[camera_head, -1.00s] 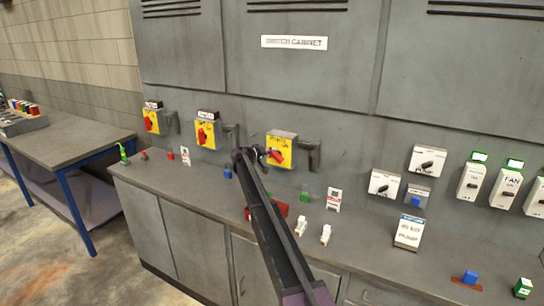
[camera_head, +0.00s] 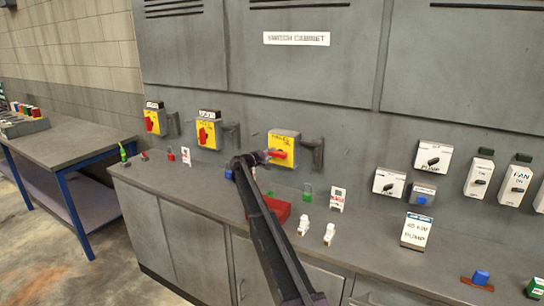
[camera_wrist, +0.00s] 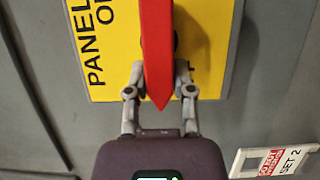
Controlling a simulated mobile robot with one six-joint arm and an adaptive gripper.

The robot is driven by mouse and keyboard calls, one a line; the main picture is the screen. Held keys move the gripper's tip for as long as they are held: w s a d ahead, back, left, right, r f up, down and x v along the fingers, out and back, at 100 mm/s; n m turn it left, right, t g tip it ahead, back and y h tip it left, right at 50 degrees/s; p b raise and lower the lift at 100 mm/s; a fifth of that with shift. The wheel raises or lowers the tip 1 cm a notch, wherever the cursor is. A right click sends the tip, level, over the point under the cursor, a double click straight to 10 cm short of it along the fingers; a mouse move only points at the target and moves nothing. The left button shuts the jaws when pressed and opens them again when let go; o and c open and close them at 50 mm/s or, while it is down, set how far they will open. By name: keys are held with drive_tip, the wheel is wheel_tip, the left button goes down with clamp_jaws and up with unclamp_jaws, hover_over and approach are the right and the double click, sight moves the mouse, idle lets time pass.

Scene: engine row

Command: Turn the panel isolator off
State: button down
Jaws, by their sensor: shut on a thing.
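The panel isolator (camera_head: 284,138) is a yellow plate on a grey box on the cabinet front, the rightmost of three alike. Its red handle (camera_wrist: 157,35) lies level in the head view, its tip to the left. In the wrist view the plate (camera_wrist: 106,75) reads "PANEL", with more lettering partly cut off. My gripper (camera_head: 262,157) reaches the handle from the left. In the wrist view my gripper (camera_wrist: 158,82) has one finger on each side of the handle near its pointed tip, shut on it.
Two other yellow isolators (camera_head: 207,134) (camera_head: 152,121) stand to the left with red handles. A grey bracket (camera_head: 314,152) sticks out right of the panel isolator. Below, the counter holds a red tray (camera_head: 281,212), a green padlock (camera_head: 308,193) and a tag (camera_head: 338,199). Switch boxes (camera_head: 433,157) are at right.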

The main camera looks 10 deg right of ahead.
drive_tip(key=shift+d, duration=0.1)
drive_tip(key=shift+c, duration=2.4)
unclamp_jaws()
drive_tip(key=v, duration=1.2)
